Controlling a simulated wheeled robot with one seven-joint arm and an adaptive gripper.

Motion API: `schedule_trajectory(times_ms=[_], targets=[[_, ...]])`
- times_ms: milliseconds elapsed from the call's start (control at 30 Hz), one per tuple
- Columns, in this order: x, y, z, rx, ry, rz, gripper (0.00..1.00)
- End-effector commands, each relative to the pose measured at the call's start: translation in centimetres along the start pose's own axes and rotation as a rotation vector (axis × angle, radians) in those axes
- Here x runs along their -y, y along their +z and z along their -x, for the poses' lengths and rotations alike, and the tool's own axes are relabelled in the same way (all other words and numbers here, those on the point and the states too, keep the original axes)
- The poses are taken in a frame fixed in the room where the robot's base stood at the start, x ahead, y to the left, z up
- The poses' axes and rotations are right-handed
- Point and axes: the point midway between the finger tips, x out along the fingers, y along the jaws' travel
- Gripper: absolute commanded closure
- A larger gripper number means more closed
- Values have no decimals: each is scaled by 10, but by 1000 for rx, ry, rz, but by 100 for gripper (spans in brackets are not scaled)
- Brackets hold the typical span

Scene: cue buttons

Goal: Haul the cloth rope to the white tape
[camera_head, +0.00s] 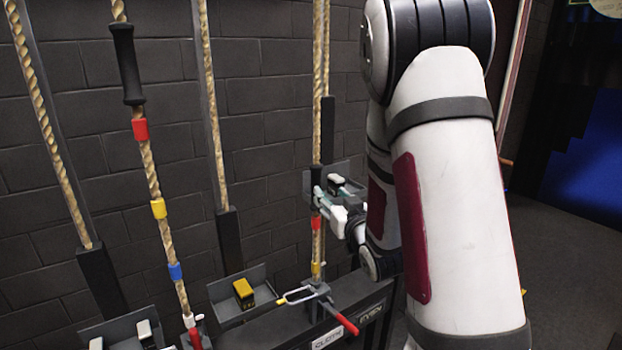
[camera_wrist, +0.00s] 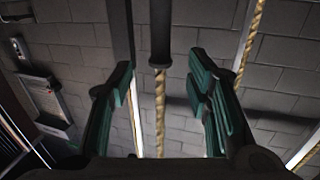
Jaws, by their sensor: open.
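A tan twisted rope (camera_head: 318,100) hangs at the right with a black sleeve (camera_head: 316,178), red tape (camera_head: 315,222) and yellow tape (camera_head: 316,269) below it. A "CLOTH" label (camera_head: 327,338) is on the rail in front; I cannot tell for certain which rope it names. My gripper (camera_head: 325,195) is open at this rope, close to the sleeve's lower end. In the wrist view the black sleeve (camera_wrist: 160,35) and rope (camera_wrist: 160,105) show between the open green-padded fingers (camera_wrist: 163,85). I cannot tell whether they touch it. I cannot make out white tape.
Another sleeved rope (camera_head: 148,165) with red, yellow and blue tapes hangs at the left. Plain ropes (camera_head: 212,120) run beside them. A red-handled rope lock (camera_head: 340,316) and a yellow block (camera_head: 243,291) sit low by the rail. A dark brick wall (camera_head: 260,90) stands behind.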

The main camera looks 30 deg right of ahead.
Motion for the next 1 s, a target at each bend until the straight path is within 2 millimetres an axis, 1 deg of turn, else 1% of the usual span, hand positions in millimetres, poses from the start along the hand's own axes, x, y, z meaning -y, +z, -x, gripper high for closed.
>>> schedule_trajectory(times_ms=[400,500,600,800,1000], targets=[[1,0,-80,-1,-2,0,55],[2,-1,-96,-1,-2,0,55],[1,0,-109,1,-1,0,55],[1,0,-122,1,0,0,55],[1,0,-123,1,0,0,55]])
